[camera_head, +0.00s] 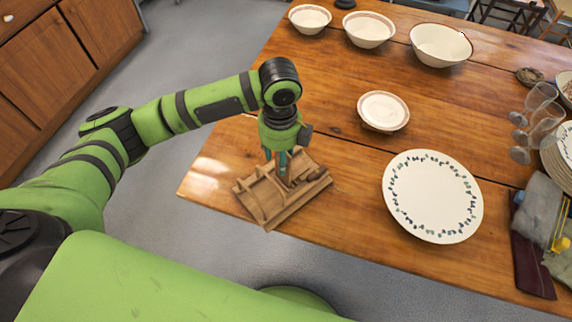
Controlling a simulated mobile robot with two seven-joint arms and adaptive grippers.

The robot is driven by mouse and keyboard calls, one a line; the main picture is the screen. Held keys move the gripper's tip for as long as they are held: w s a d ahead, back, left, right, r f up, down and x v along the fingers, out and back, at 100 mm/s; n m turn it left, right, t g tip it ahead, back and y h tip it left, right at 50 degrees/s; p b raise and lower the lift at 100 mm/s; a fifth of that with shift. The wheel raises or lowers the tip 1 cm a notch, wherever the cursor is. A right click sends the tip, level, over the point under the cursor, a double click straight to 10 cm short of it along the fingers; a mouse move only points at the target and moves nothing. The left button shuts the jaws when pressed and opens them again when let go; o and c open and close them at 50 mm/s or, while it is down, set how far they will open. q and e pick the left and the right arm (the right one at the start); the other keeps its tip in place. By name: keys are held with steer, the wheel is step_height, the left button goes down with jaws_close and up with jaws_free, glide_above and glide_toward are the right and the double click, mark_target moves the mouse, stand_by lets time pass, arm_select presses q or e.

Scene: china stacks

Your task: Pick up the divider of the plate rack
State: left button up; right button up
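The wooden plate rack (263,209) lies near the table's front left corner, with raised slats or dividers across it. My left gripper (285,176) points straight down at the rack, its fingertips among the wooden parts on the rack's far side. The arm and gripper hide part of the rack. The fingers are small and partly hidden, so I cannot tell whether they hold a divider or are open. A darker brown rounded piece (311,174) shows just right of the fingertips. My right gripper is not in view.
A large plate with a patterned rim (434,229) lies right of the rack. A small dish (383,108) and several bowls (440,44) stand farther back. Glasses (541,97), stacked plates and cloths crowd the right edge. The wooden table (335,150) is bare between rack and large plate.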

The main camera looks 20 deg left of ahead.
arm_select(q)
glide_above(282, 181)
step_height(282, 181, down, 4)
steer(key=shift+w+f, duration=0.1)
jaws_close()
stand_by(0.3)
steer(key=shift+r, duration=0.55)
steer(key=s+d+r+b, duration=0.1)
steer(key=s+d+r, duration=0.3)
steer(key=d+r, duration=0.6)
steer(key=w+a+f+p, duration=0.3)
steer(key=w+a+p, duration=0.3)
steer(key=a+p, duration=0.2)
steer(key=shift+p, duration=1.05)
